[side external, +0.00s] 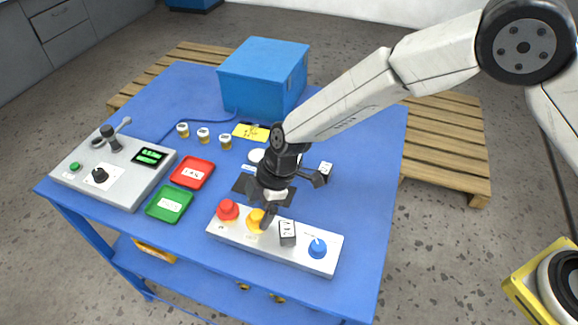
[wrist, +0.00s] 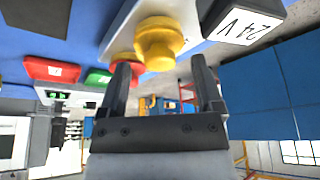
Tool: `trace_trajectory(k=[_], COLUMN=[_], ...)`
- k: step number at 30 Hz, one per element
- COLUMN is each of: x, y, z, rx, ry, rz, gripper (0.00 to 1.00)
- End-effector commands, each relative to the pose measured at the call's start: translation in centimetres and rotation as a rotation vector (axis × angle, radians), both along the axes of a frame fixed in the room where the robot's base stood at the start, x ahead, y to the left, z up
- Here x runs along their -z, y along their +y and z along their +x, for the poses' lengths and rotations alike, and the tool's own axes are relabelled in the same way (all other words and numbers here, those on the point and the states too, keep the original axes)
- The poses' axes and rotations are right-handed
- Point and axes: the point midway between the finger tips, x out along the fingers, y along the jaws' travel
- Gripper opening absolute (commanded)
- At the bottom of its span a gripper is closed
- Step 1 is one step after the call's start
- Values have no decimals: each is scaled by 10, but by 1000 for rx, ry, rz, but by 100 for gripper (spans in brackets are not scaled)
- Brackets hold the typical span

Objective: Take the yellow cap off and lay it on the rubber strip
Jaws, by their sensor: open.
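The yellow cap (side external: 254,221) sits on the grey button panel (side external: 222,233) at the table's front, between a red cap (side external: 228,209) and a block marked 24V (side external: 287,233). My gripper (side external: 295,198) is open and empty, just behind the panel. In the wrist view the yellow cap (wrist: 160,42) shows ahead of and between my open fingertips (wrist: 163,65); I cannot tell whether one finger touches it. The dark rubber strip (side external: 242,183) lies on the blue table behind the panel, partly hidden by my gripper.
A blue knob (side external: 317,247) stands at the panel's right end. Red (side external: 192,172) and green (side external: 169,204) trays lie to the left, with a grey control box (side external: 110,170) beyond. A blue box (side external: 263,75) stands at the back. The table's right side is clear.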

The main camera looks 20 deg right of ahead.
Motion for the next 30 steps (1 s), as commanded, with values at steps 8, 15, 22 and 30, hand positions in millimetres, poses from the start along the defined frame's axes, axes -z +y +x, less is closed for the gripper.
trace_trajectory(k=[8, 15, 22, 30], x=[11, 11, 11, 11], y=[5, 5, 4, 4], z=[0, 0, 0, 0], rx=[0, 0, 0, 0], ry=[0, 0, 0, 0], rz=[0, 0, 0, 0], gripper=[84, 84, 71, 0])
